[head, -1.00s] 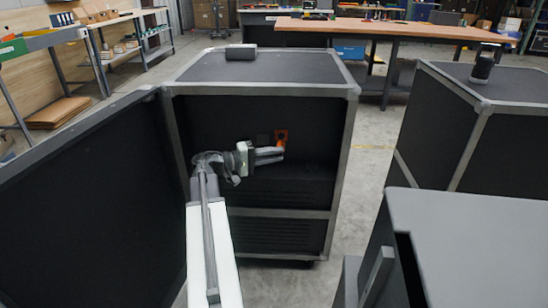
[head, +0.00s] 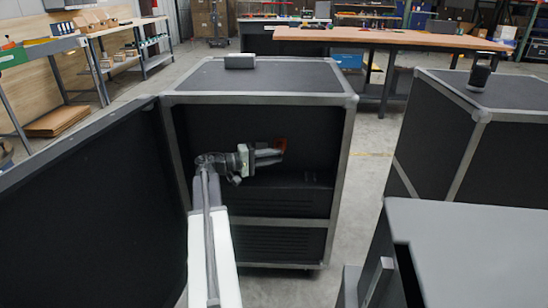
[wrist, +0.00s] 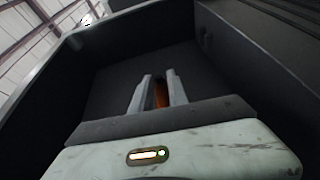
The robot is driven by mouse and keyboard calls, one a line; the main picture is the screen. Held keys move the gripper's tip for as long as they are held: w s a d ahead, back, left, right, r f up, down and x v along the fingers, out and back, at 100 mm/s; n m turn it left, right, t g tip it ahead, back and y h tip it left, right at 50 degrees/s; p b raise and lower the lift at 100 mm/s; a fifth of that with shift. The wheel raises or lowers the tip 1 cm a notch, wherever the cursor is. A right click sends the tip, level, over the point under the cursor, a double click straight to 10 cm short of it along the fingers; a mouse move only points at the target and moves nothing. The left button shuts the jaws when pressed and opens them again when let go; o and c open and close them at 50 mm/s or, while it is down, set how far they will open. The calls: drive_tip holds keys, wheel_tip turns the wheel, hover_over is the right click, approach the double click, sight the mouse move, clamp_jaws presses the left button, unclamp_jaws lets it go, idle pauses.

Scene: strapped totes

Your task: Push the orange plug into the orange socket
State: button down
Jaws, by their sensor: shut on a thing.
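My gripper (head: 272,155) reaches into the open black case (head: 342,150), with its fingers close to the inner back wall. In the wrist view the two grey fingers (wrist: 160,90) are closed around the orange plug (wrist: 160,97), which shows as a narrow strip between them. In the head view the orange socket (head: 281,143) shows as a small patch on the back wall right at the fingertips, partly covered by them. Whether the plug touches or sits in the socket cannot be told, as the fingers hide its front end.
The case door (head: 85,210) stands open on the left. A small dark box (head: 240,62) lies on the case top. Another black case (head: 470,140) stands to the right, and a dark cabinet (head: 470,240) is at front right. A shelf edge runs below the gripper.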

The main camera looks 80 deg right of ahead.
drive_tip(key=shift+f, duration=0.1)
idle(0.3)
idle(0.6)
drive_tip(key=shift+d, duration=0.4)
idle(0.8)
drive_tip(key=c, duration=1.2)
unclamp_jaws()
drive_tip(key=shift+w, duration=0.15)
drive_tip(key=v, duration=0.7)
drive_tip(key=shift+w+a+p, duration=0.2)
drive_tip(key=shift+w+p, duration=0.05)
drive_tip(key=shift+p, duration=0.1)
